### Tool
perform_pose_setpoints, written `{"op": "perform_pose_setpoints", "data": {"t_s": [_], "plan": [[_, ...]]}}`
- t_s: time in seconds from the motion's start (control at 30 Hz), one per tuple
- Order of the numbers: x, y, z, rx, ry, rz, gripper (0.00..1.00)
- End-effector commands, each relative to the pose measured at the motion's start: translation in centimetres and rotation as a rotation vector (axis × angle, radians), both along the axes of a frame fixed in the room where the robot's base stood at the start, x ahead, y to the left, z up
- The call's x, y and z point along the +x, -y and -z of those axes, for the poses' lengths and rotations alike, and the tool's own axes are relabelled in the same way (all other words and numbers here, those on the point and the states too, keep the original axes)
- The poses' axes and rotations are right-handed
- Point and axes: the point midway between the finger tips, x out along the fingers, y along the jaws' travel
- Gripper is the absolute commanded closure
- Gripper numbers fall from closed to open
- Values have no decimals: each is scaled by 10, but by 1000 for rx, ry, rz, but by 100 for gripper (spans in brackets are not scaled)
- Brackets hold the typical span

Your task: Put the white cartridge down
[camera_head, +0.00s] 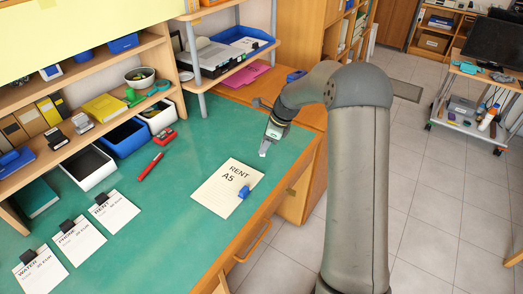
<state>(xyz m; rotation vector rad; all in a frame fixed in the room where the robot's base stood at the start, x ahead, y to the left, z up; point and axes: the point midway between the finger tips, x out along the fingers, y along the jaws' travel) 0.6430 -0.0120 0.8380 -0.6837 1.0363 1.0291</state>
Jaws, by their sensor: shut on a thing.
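My gripper (266,147) hangs over the right part of the green desk (190,158), close to the desk's right edge, pointing down. It is shut on a small white piece, the white cartridge (263,153), of which only a little shows below the fingers. From this view I cannot tell whether the cartridge touches the desk or is held just above it. It is behind and to the right of a cream pad (215,190) marked RENT A5. A small blue object (244,192) lies on that pad's right edge.
A red pen (150,166) and a red object (163,135) lie on the desk. Several clipped bill sheets (78,241) lie at the left. A shelf post (201,105) stands behind. Green desk left of the gripper is clear.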

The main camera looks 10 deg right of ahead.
Motion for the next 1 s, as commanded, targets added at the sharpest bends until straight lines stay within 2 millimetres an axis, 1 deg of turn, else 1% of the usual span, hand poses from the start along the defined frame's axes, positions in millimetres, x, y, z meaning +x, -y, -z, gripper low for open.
{"op": "perform_pose_setpoints", "data": {"t_s": [0.27, 0.4, 0.47, 0.83, 0.87, 0.9, 0.93, 1.0], "plan": [[8, -12, 17, 1, 0, -1, 79], [8, -11, 40, 1, -3, 1, 79], [8, -11, 45, 1, -1, 1, 79], [8, -11, 51, 0, 0, 0, 79], [8, -11, 51, 0, 0, 0, 55], [8, -11, 50, 0, 1, 0, 44], [8, -11, 50, 0, 1, 0, 36], [8, -11, 50, 0, 0, 0, 36]]}}
